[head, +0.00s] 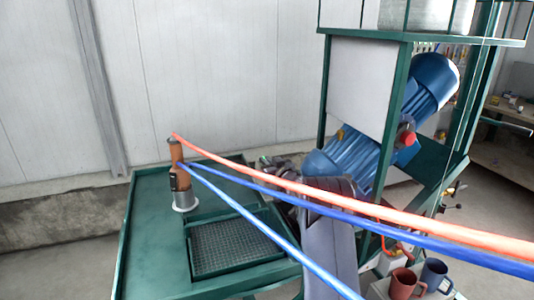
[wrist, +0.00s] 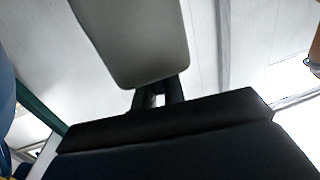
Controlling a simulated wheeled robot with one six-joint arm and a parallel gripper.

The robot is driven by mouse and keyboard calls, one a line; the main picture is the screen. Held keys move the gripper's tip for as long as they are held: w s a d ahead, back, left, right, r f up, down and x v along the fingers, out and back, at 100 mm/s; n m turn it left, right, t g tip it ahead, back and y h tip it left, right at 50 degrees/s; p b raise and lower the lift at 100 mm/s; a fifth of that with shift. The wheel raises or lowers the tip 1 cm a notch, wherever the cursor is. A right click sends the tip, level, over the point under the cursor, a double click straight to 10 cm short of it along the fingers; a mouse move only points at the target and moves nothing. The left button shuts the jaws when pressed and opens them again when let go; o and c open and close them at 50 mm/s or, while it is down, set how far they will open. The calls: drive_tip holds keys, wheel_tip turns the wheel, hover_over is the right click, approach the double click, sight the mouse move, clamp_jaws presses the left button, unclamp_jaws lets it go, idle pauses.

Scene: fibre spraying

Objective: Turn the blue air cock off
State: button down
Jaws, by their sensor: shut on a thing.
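I cannot make out the blue air cock with certainty in either view. My gripper (wrist: 160,97) shows in the wrist view as two dark, closely spaced fingers beyond a broad dark body. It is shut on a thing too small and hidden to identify. A pale grey, rounded piece (wrist: 135,40) covers the area just beyond the fingers. In the head view my grey arm stands beside the table, behind the hoses, and my fingertips cannot be made out clearly.
A green table (head: 150,240) holds a mesh tray (head: 235,247) and an orange-brown upright device (head: 178,165). Blue hoses (head: 330,211) and an orange-red hose (head: 350,198) cross the foreground. A green frame (head: 385,130) carries blue motors (head: 430,85). Mugs (head: 405,283) stand at bottom right.

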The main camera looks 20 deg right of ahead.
drive_tip(key=shift+d+r+n+g+y+p, duration=0.15)
drive_tip(key=shift+n+g+y+p, duration=0.15)
drive_tip(key=shift+n+y+p, duration=0.95)
drive_tip(key=shift+n+g+y+p, duration=0.7)
drive_tip(key=shift+y+p, duration=0.2)
drive_tip(key=shift+y, duration=0.95)
drive_tip(key=c, duration=1.5)
unclamp_jaws()
wheel_tip(320, 180, up, 10)
drive_tip(key=shift+f+b, duration=0.15)
drive_tip(key=shift+b, duration=0.85)
drive_tip(key=shift+o, duration=0.3)
